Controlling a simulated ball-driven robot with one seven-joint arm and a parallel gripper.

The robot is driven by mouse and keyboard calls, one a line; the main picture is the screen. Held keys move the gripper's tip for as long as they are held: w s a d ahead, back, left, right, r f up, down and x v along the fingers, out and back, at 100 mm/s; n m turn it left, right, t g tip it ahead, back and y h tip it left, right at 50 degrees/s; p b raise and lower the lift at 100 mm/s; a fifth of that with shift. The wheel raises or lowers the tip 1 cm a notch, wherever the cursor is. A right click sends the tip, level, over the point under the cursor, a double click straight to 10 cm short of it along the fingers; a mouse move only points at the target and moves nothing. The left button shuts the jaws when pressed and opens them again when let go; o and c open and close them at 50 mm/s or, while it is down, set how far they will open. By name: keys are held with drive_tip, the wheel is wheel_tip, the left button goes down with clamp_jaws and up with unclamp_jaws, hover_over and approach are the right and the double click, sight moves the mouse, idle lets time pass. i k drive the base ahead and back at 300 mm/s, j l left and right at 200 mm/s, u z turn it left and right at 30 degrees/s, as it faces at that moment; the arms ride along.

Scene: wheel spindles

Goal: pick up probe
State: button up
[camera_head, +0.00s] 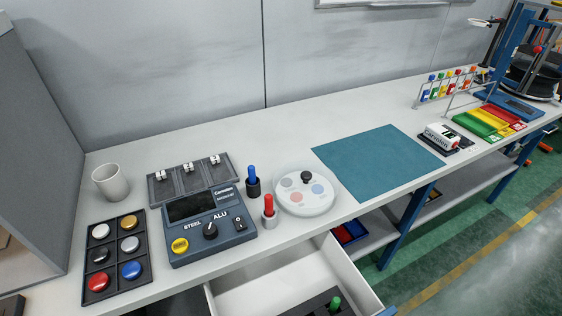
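Several probe-like handles show in the head view, and I cannot tell which one is the probe. A blue handle (252,174) stands upright in a dark round holder (253,188), right of the instrument box. A red handle (268,204) stands upright in a grey holder (269,219) a little nearer. A green handle (335,304) sticks up from a dark insert in the open drawer, cut off by the lower frame edge. The instrument box (213,238) has a dark display, a knob between STEEL and ALU labels, and a yellow button. My gripper is not in view.
A round white dish (321,203) with coloured discs and a black knob stands right of the handles. A cup (111,182) and a tray of coloured caps (113,286) are left. The drawer (352,277) juts out in front. The teal mat (378,160) is bare.

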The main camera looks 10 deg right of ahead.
sight(251, 169)
drive_tip(key=i+l, duration=0.2)
drive_tip(key=l, duration=0.2)
drive_tip(key=i+l, duration=0.2)
drive_tip(key=l, duration=0.2)
drive_tip(key=i+l, duration=0.2)
drive_tip(key=l, duration=0.15)
drive_tip(key=i+l, duration=0.2)
drive_tip(key=l, duration=0.2)
drive_tip(key=i+l, duration=0.2)
drive_tip(key=l, duration=0.2)
drive_tip(key=i+l, duration=0.15)
drive_tip(key=l, duration=0.25)
